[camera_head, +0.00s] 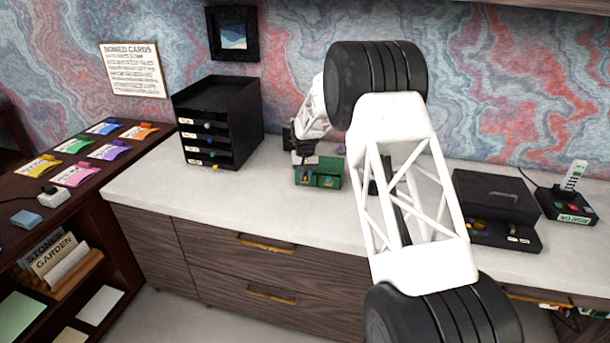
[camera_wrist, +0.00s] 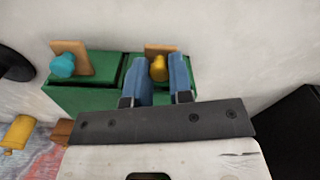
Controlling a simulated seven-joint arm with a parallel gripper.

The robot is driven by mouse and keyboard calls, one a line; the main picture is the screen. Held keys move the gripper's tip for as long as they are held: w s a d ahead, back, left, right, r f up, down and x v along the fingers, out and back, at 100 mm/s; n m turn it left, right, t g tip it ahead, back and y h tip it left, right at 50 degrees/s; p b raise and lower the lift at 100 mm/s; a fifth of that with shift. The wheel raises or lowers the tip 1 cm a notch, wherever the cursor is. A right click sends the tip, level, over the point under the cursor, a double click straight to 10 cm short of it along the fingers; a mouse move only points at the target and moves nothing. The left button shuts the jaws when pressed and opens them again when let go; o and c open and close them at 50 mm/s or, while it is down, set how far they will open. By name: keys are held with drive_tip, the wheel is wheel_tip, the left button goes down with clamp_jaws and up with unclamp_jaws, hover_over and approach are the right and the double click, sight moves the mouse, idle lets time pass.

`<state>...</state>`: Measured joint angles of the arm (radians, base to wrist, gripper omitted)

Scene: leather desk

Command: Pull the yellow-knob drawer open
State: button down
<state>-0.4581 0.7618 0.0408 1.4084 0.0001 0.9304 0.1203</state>
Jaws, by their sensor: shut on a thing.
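A small green two-drawer box (camera_head: 331,166) stands on the white counter, below and beside my gripper (camera_head: 305,157). In the wrist view the box (camera_wrist: 88,98) shows a turquoise knob (camera_wrist: 62,65) on the left and a yellow knob (camera_wrist: 159,70) on the right, each by a tan plate. My gripper (camera_wrist: 161,80) has its two blue fingers on either side of the yellow knob and is shut on it. The fingers partly hide that drawer's front. I cannot tell whether the drawer is out at all.
A black drawer unit (camera_head: 243,118) with several coloured knobs stands left of the green box. A black box (camera_head: 495,193) and a small device (camera_head: 568,206) stand to the right. Bare counter (camera_head: 235,205) lies in front of the green box.

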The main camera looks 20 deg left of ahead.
drive_tip(key=shift+s, duration=0.1)
drive_tip(key=shift+s+d, duration=0.15)
drive_tip(key=shift+s, duration=1.9)
drive_tip(key=shift+s+d, duration=0.15)
drive_tip(key=shift+s, duration=1.85)
drive_tip(key=c, duration=1)
unclamp_jaws()
drive_tip(key=shift+r, duration=3.9)
